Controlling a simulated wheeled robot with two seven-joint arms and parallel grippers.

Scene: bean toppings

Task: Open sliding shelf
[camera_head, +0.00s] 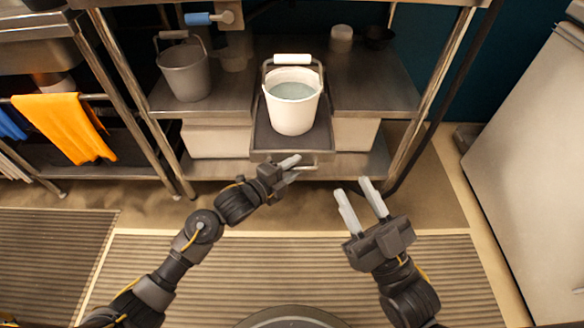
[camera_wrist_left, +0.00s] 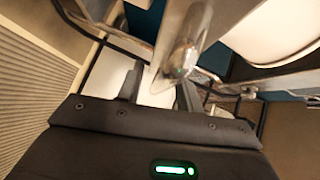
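The sliding shelf (camera_head: 262,141) is a dark metal tray in the middle of the steel rack. Its front edge sticks out a little past the rack shelf. A thin metal handle (camera_head: 304,168) runs along its front. A white bucket (camera_head: 291,114) of pale liquid stands upright on it. My left gripper (camera_head: 291,168) is at the left part of the handle. In the left wrist view, a shiny metal bar (camera_wrist_left: 182,58) reaches between its fingers (camera_wrist_left: 158,88), which are apart; I cannot tell whether they touch it. My right gripper (camera_head: 352,187) is open and empty, right of the handle.
A grey bucket (camera_head: 184,72) stands left on the rack shelf. White bins (camera_head: 217,138) sit below. An orange towel (camera_head: 58,124) hangs at left. A pale cabinet (camera_head: 535,150) stands at right. The ribbed mat (camera_head: 270,262) in front is free of objects.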

